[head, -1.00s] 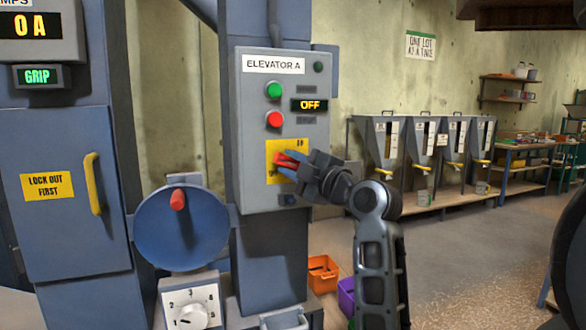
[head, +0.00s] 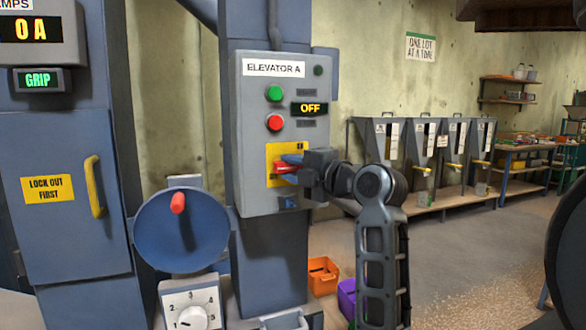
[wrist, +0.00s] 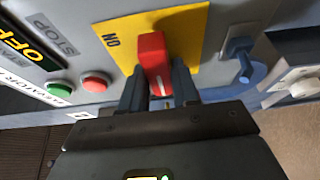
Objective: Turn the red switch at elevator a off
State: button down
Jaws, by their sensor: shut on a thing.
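The red switch (head: 282,168) sits on a yellow plate (head: 272,152) low on the grey elevator A panel (head: 287,205). My gripper (head: 289,165) is at the plate, shut on the switch handle. In the wrist view the red handle (wrist: 153,60) stands between my two fingers (wrist: 157,80), one on each side. The word ON shows on the plate left of the handle there; the other marking is hidden. In the head view the handle lies roughly level. The panel display (head: 309,108) reads OFF.
A green button (head: 274,93) and a red button (head: 275,123) are above the plate. A small blue lever (wrist: 240,55) is beside the plate in the wrist view. A blue disc with a red knob (head: 178,203) stands at the left. Open floor lies to the right.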

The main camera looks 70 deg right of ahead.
jog(key=c, duration=0.9)
grip_release()
jog(key=p+v, duration=0.2)
jog(key=v, duration=0.5)
jog(key=shift+s+a, duration=0.2)
jog(key=shift+s, duration=0.15)
